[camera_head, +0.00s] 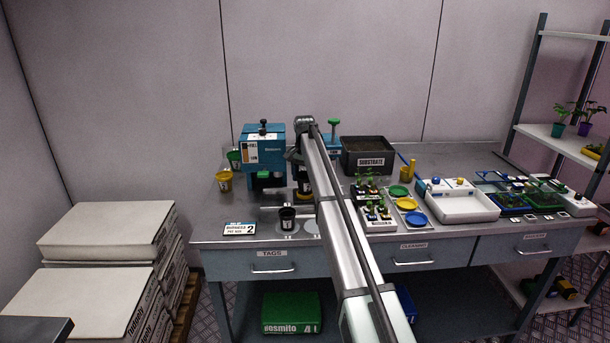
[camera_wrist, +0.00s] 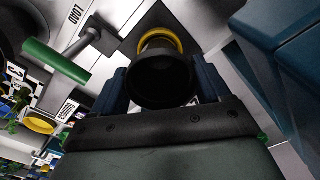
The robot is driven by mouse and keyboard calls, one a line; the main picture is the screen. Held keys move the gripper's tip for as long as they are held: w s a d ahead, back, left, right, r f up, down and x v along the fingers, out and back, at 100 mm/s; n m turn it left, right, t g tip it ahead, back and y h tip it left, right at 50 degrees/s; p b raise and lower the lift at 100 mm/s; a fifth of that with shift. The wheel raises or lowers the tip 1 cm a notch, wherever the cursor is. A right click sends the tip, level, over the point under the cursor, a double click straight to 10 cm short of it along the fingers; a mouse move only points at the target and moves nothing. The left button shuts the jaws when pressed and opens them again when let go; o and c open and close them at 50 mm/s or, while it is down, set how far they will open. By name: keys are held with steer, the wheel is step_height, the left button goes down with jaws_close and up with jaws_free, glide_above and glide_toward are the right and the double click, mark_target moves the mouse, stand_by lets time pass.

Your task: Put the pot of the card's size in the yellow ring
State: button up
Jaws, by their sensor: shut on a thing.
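The card (camera_head: 239,229) lies at the bench's front left and shows a large 2. My gripper (camera_wrist: 161,82) is shut on a black pot (camera_wrist: 162,85), one finger on each side of it. In the head view the held pot (camera_head: 304,185) is partly hidden by my arm. The yellow ring (camera_wrist: 160,40) shows just beyond the pot in the wrist view. In the head view the ring (camera_head: 304,197) shows below the pot. I cannot tell whether the pot touches it.
Another black pot (camera_head: 287,219) stands near the front edge. A yellow pot (camera_head: 224,181) and a green pot (camera_head: 234,159) stand at the left. A blue machine (camera_head: 263,150) stands behind, and a dark substrate bin (camera_head: 368,157) is to the right.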

steer(key=shift+f, duration=0.7)
stand_by(0.8)
steer(key=o, duration=1)
steer(key=r, duration=1.3)
steer(key=shift+s+r, duration=0.2)
steer(key=shift+r, duration=0.2)
